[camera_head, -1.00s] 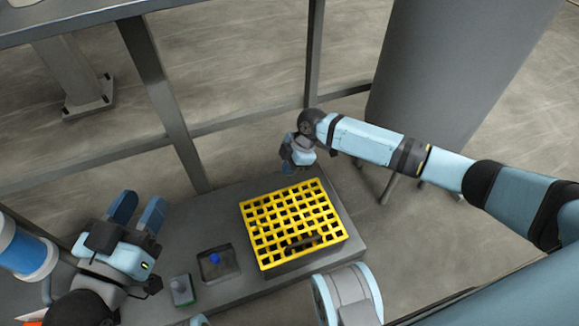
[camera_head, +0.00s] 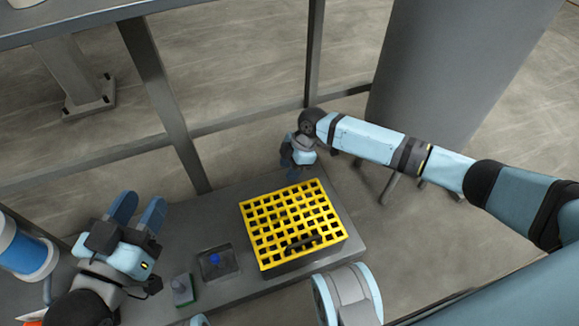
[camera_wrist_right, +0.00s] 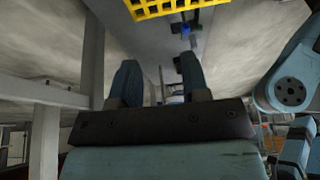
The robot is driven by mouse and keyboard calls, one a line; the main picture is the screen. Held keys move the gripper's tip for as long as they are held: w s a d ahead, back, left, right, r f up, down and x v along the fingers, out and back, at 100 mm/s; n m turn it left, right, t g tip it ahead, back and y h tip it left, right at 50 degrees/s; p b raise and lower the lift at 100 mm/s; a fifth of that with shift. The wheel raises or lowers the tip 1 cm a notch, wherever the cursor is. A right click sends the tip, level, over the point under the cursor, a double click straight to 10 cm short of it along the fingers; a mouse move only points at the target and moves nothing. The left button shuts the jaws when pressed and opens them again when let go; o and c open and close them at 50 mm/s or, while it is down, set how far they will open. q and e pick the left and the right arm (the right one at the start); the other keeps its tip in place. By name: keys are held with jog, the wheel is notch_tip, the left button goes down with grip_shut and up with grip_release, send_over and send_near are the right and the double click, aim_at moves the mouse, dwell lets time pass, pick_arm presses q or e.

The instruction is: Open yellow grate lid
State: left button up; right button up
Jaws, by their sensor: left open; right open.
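The yellow grate lid (camera_head: 291,222) lies flat and closed on a grey box on the bench, with a dark bar handle (camera_head: 304,242) near its front edge. My right gripper (camera_head: 298,171) is beyond the far edge of the lid, apart from it; its fingers are small and partly hidden in the head view. In the right wrist view my right gripper (camera_wrist_right: 160,84) has its two blue fingers apart with nothing between them, and part of the grate lid (camera_wrist_right: 180,8) shows at the top. My left gripper (camera_head: 137,209) is open and empty over the left of the bench.
The grey bench (camera_head: 225,215) holds a recess with a blue knob (camera_head: 214,258) and a small green-edged box (camera_head: 182,290) left of the lid. Grey frame posts (camera_head: 165,100) stand behind it. A large grey column (camera_head: 450,70) stands at the back right.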

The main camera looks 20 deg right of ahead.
pick_arm(q)
jog(key=shift+s+d+r+n+t+p, duration=0.15)
jog(key=shift+s+r+n+p, duration=0.1)
jog(key=shift+r+n+p, duration=0.5)
jog(key=shift+s+d+r+n+t+p, duration=0.1)
jog(key=shift+s+r+p, duration=0.25)
jog(key=shift+p, duration=0.7)
jog(key=shift+s+d+r+n+t+p, duration=0.2)
jog(key=shift+r+n+p, duration=0.25)
jog(key=shift+r+p, duration=0.35)
pick_arm(e)
jog(key=v, duration=1.3)
jog(key=shift+r, duration=0.2)
pick_arm(q)
jog(key=shift+f, duration=0.15)
pick_arm(e)
jog(key=shift+w, duration=0.1)
